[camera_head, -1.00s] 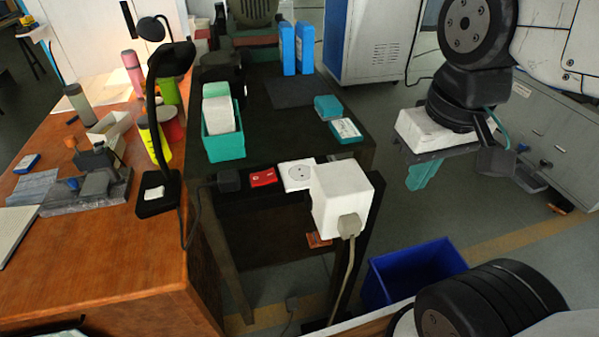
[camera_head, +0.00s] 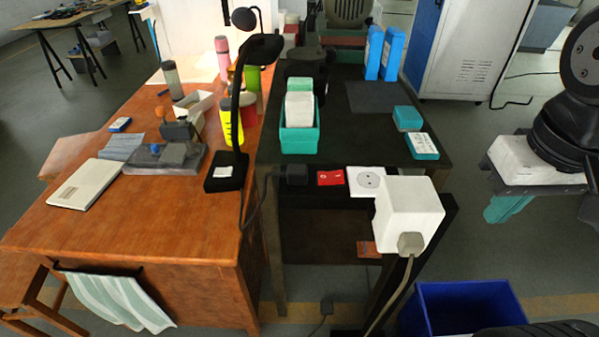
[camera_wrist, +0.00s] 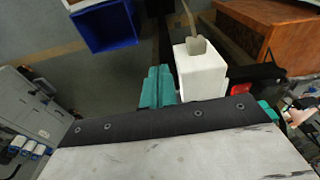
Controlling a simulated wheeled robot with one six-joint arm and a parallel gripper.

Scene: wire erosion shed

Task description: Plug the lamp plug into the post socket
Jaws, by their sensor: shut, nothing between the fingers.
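A black desk lamp (camera_head: 236,110) stands on the wooden desk; its dark cord hangs over the edge and seems to lead to a black plug-like block (camera_head: 291,174) at the rail's left end. The white round socket (camera_head: 368,181) faces up on this rail and looks empty. A white cube (camera_head: 408,212) beside it holds a grey-beige plug (camera_head: 411,243) with a hanging cable; the cube also shows in the wrist view (camera_wrist: 203,72). Which plug is the lamp's, I cannot tell surely. My gripper (camera_head: 505,208), teal fingers shut and empty (camera_wrist: 157,87), is right of the cube, apart from it.
A red switch (camera_head: 330,178) sits between block and socket. A blue bin (camera_head: 465,308) stands on the floor below the cube. A small dark plug-like piece (camera_head: 327,306) is low near the floor. The dark table (camera_head: 350,135) carries a teal box (camera_head: 299,140).

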